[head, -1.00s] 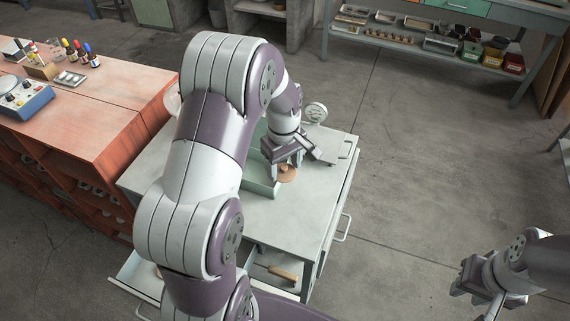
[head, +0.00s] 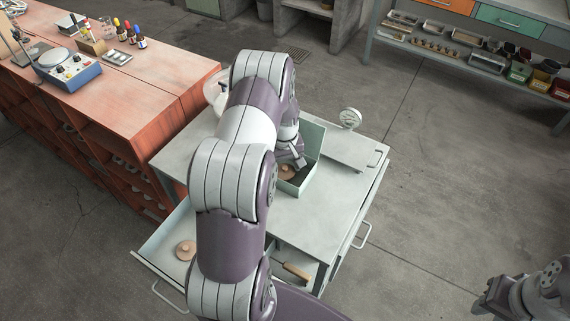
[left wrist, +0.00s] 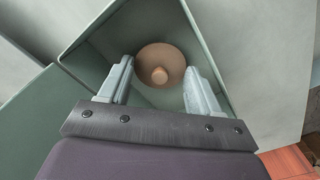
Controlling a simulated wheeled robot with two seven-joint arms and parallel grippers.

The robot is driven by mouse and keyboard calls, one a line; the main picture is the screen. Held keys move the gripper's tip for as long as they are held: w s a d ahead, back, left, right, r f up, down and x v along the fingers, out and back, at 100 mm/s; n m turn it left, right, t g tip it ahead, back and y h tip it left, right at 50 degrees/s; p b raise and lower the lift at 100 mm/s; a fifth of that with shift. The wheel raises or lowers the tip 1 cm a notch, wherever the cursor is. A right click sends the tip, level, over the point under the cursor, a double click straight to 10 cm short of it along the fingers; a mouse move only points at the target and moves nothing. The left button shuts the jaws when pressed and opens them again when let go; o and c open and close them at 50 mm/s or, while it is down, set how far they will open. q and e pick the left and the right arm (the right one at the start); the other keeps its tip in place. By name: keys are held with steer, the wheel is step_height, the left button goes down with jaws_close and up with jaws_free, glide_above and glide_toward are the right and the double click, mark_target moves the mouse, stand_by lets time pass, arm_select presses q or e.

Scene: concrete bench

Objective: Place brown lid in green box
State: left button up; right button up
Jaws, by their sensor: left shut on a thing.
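The brown lid (head: 288,171), round with a knob, is inside the pale green box (head: 318,153) on the grey cabinet top. In the left wrist view the lid (left wrist: 148,53) is between the fingertips of my left gripper (left wrist: 158,72), within the box's walls (left wrist: 88,52). My left gripper (head: 296,163) is shut on the lid and reaches down into the box. Whether the lid touches the box floor is unclear. My right gripper (head: 492,300) is at the lower right, far from the box; its fingers are not clear.
A second round brown piece (head: 186,250) lies in the open drawer (head: 160,240). A wooden-handled item (head: 296,270) lies in the cabinet below. A round gauge-like thing (head: 350,118) stands behind the box. A red bench (head: 150,85) is at left.

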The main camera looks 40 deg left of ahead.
mark_target(285, 167)
arm_select(q)
steer(key=shift+w+f, duration=0.15)
steer(key=shift+f, duration=0.15)
steer(key=o, duration=0.7)
steer(key=shift+f, duration=0.1)
steer(key=shift+o, duration=0.2)
step_height(285, 167, up, 12)
steer(key=b, duration=0.1)
steer(key=s+d+r+m, duration=0.2)
steer(key=s+d+m, duration=0.3)
steer(key=s+d, duration=0.2)
steer(key=s+d+r+m+t, duration=0.1)
steer(key=s+d+m, duration=0.4)
steer(key=d, duration=0.7)
steer(key=shift+s+r, duration=0.5)
steer(key=shift+s, duration=0.45)
